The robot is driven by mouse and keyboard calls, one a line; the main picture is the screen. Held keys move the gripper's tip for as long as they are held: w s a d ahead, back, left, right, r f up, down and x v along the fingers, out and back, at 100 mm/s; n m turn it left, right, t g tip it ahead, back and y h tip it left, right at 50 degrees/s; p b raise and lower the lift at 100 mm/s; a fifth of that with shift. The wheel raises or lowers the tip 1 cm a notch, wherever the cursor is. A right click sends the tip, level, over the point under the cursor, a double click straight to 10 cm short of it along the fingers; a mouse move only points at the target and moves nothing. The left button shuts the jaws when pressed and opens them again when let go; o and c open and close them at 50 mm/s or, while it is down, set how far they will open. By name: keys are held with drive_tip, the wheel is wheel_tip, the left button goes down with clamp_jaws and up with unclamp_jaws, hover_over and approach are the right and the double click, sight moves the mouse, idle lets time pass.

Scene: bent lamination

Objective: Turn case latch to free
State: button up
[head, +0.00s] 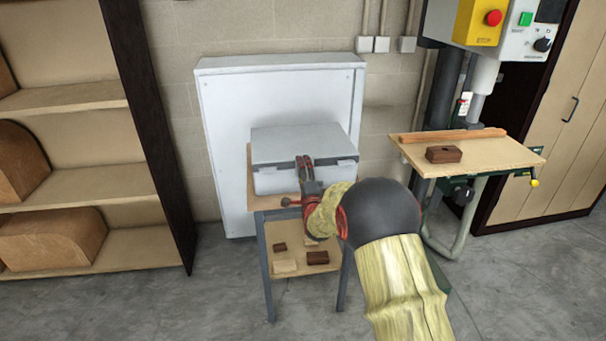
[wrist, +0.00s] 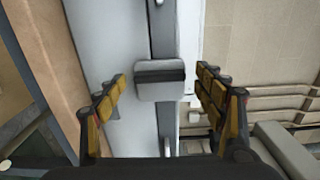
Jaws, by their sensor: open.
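The closed grey case (head: 285,145) lies on a small table. Two small catches show on its front in the head view, one near the left end (head: 267,170) and one near the right end (head: 346,166). My gripper (head: 304,160) is at the case's front, near its middle. In the wrist view, a grey case latch (wrist: 158,92) with a dark band sits across the lid seam. The latch lies between the two open fingers of my gripper (wrist: 162,84), with a visible gap on each side. My arm and gripper hide part of the case's front.
The table (head: 262,201) has a lower shelf with several small wooden blocks. A large white panel (head: 220,120) stands behind it. To the right is a machine with a wooden worktop (head: 500,152); to the left are shelves (head: 90,185). Floor between is clear.

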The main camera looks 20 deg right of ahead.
drive_tip(key=v, duration=1.2)
idle(0.5)
